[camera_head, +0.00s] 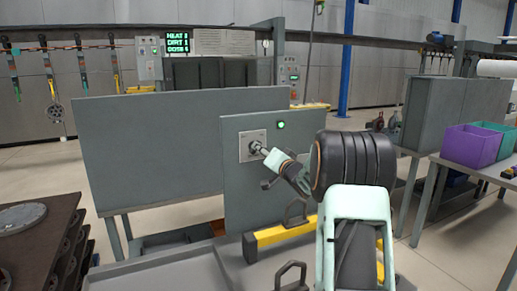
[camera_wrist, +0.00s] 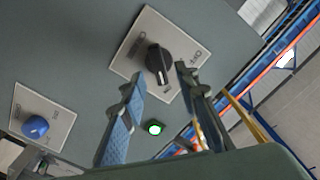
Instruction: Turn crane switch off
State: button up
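The crane switch is a black rotary knob (camera_wrist: 158,62) on a light label plate (camera_wrist: 180,30). Lettering that looks like "OFF" is at the plate's right side in the wrist view. The plate also shows on the grey upright panel in the head view (camera_head: 245,154), with my gripper (camera_head: 267,153) at its front. In the wrist view my gripper (camera_wrist: 159,78) is open, its two fingertips on either side of the knob. I cannot tell whether they touch it. A green lamp (camera_wrist: 155,128) is lit near the plate; it shows in the head view too (camera_head: 281,125).
A blue knob (camera_wrist: 36,127) on another plate lies left in the wrist view. A yellow bar (camera_head: 285,233) stands below the panel. A dark rack (camera_head: 40,245) is at left, and purple (camera_head: 472,146) and green bins (camera_head: 506,138) are on a table at right.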

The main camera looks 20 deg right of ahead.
jog(key=shift+w, duration=1.7)
grip_shut()
